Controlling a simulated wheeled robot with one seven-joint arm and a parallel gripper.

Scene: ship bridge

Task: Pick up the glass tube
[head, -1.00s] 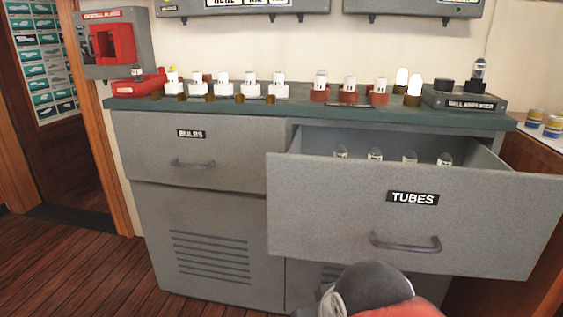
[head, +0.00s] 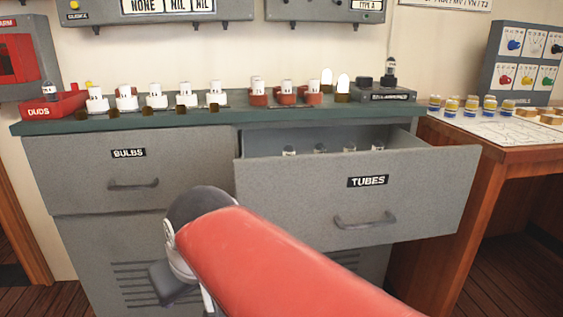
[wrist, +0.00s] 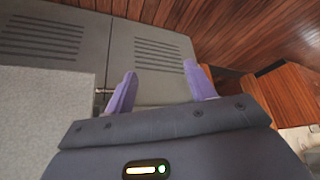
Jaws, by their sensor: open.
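Several glass tubes (head: 320,149) stand in the open drawer (head: 300,185) labelled TUBES, in the head view. Only their tops show over the drawer front; the rest is hidden. In the head view my red arm reaches up from the bottom, and my gripper cannot be made out there.
The open drawer juts out from the cabinet, with a handle (head: 365,220) on its front. The BULBS drawer (head: 130,170) is shut. White and red sockets (head: 155,98) line the counter (head: 230,126). A red DUDS tray (head: 52,105) sits left, a wooden table (head: 510,145) right.

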